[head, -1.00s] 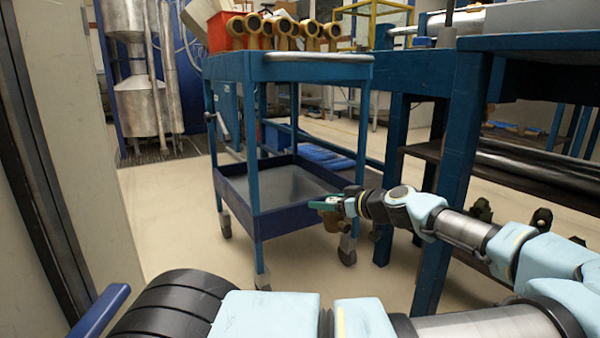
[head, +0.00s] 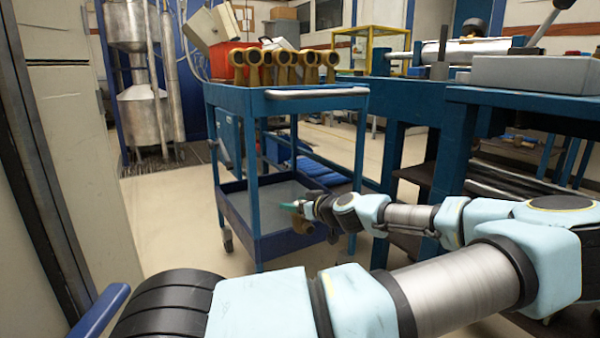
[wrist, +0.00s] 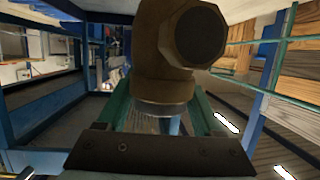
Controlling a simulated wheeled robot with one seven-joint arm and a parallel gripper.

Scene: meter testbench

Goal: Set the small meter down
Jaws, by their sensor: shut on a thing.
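My gripper (head: 292,206) is shut on the small meter (head: 303,226), a brass-brown pipe-like body. In the head view they are at the front right of the blue cart's lower tray (head: 262,248), partly hidden by my wrist. In the wrist view the small meter (wrist: 165,65) stands large between the green fingers (wrist: 160,112), with its dark round end facing the upper right. I cannot tell whether the meter is touching the tray floor.
Several similar brass meters (head: 285,62) and a red bin (head: 240,66) stand on the cart's top (head: 225,96). Blue items (head: 280,148) lie behind the cart. A blue workbench (head: 450,160) stands close on the right. The visible grey tray floor (head: 245,200) looks clear.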

